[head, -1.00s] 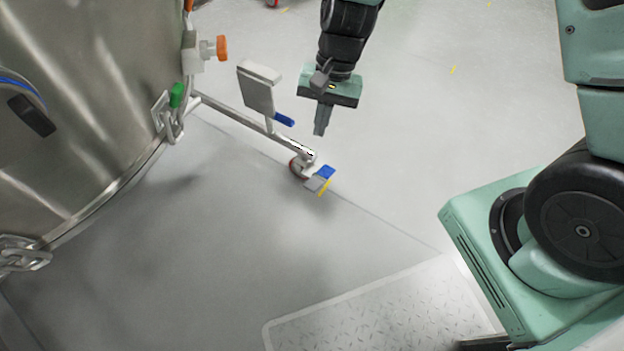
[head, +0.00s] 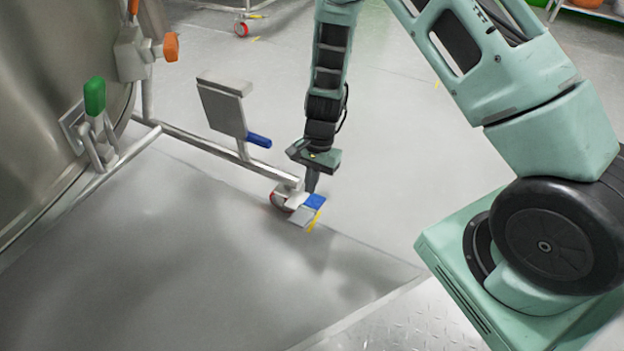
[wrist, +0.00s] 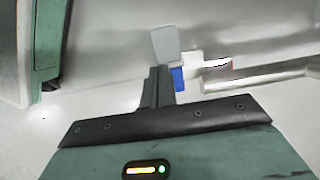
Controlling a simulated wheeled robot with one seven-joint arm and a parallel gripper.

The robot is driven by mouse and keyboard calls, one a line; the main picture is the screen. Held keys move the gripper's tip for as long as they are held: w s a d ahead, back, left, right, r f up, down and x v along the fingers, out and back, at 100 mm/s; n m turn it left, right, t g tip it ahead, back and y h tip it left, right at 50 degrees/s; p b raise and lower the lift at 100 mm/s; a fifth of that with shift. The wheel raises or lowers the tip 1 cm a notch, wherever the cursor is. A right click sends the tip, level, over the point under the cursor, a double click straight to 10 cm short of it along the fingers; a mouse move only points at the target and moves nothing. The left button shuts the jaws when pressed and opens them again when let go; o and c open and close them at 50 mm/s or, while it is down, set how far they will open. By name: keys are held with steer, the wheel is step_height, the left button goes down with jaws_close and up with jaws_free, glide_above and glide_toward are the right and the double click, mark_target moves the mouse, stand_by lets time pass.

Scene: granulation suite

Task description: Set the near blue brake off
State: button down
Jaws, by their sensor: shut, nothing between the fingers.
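The near brake is a small pedal on the caster (head: 281,201) at the end of the metal frame leg. It has a blue half (head: 315,202) and a grey half (head: 301,216). The blue half lies nearer my gripper (head: 311,189), which points down with its fingers shut just above or at the blue half's back edge. In the wrist view, my fingertips (wrist: 160,71) are beside the blue part (wrist: 178,79), below the grey plate (wrist: 166,46). I cannot tell whether they touch it. The fingers hide part of the pedal.
A steel vessel (head: 50,110) with a green-handled clamp (head: 94,97) and an orange knob (head: 171,47) stands left. A metal plate (head: 222,108) with a blue lever (head: 259,140) rises from the frame rail (head: 220,163).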

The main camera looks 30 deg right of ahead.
mark_target(303, 221)
steer(key=b+x, duration=0.5)
steer(key=x, duration=0.3)
steer(key=shift+f, duration=0.3)
steer(key=shift+s+a+t+h+p, duration=0.2)
steer(key=shift+t+h+p, duration=0.2)
steer(key=shift+h+p, duration=0.15)
steer(key=shift+s+a+f+h+p, duration=0.1)
steer(key=shift+s+a+h+p, duration=0.1)
steer(key=shift+h+p, duration=0.3)
steer(key=t+p, duration=0.1)
steer(key=h+p, duration=0.1)
steer(key=p, duration=0.1)
steer(key=shift+s+a+f+t+h, duration=0.2)
steer(key=shift+a+f+t+h, duration=0.1)
steer(key=shift+t, duration=0.1)
steer(key=shift+s+a+f+t+h+p, duration=0.15)
steer(key=shift+f+t+h+p, duration=0.45)
steer(key=shift+p, duration=0.45)
steer(key=shift+f+p, duration=0.25)
steer(key=shift+p, duration=0.25)
steer(key=shift+a+f, duration=0.1)
